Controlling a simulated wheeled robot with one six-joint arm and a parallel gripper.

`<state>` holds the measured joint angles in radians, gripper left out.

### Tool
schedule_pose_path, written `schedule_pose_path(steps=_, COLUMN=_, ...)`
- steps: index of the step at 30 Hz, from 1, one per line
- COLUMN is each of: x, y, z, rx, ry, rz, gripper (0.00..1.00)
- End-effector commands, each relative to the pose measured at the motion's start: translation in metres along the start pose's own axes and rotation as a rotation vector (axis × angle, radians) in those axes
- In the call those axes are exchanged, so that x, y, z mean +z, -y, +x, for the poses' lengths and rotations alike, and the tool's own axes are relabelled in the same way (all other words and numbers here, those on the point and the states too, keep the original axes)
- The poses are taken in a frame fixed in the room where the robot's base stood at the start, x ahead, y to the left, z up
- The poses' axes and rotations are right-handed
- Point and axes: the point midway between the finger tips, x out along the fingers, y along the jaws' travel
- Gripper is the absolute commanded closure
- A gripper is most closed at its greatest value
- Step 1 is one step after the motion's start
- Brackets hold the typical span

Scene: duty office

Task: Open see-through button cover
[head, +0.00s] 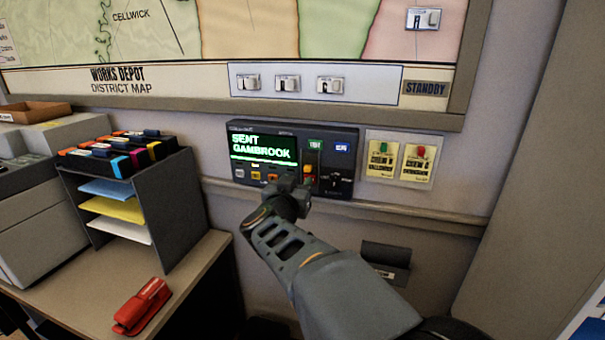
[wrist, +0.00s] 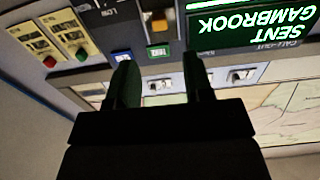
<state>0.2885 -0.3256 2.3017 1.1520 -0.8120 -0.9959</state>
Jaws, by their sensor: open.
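The dark wall console (head: 240,175) has a lit green display (head: 262,147) reading "SENT GAMBROOK". In the wrist view the display (wrist: 250,22) appears upside down. A small orange button (wrist: 158,24) shows on the console panel ahead of my gripper, inside a pale upright frame. I cannot tell clearly whether the see-through cover over it is raised or down. My gripper (head: 301,188) is in front of the console's lower middle and hides part of its controls. In the wrist view my gripper (wrist: 160,60) has its fingers apart, with nothing seen between them.
Two yellow cards with a green button (head: 383,149) and a red button (head: 421,153) are right of the console. A wall ledge (head: 420,219) runs below. A file organizer (head: 165,205) and red stapler (head: 142,306) are on the desk at left. The district map hangs above.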

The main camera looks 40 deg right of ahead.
Motion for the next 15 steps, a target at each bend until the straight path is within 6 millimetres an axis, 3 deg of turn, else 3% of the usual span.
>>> schedule_pose_path(steps=6, x=-0.001, y=0.001, z=-0.037, rx=-0.004, ry=-0.001, rz=0.000, gripper=0.53)
schedule_pose_path(steps=15, x=0.000, y=0.000, z=-0.056, rx=0.000, ry=0.000, rz=0.000, gripper=0.53)
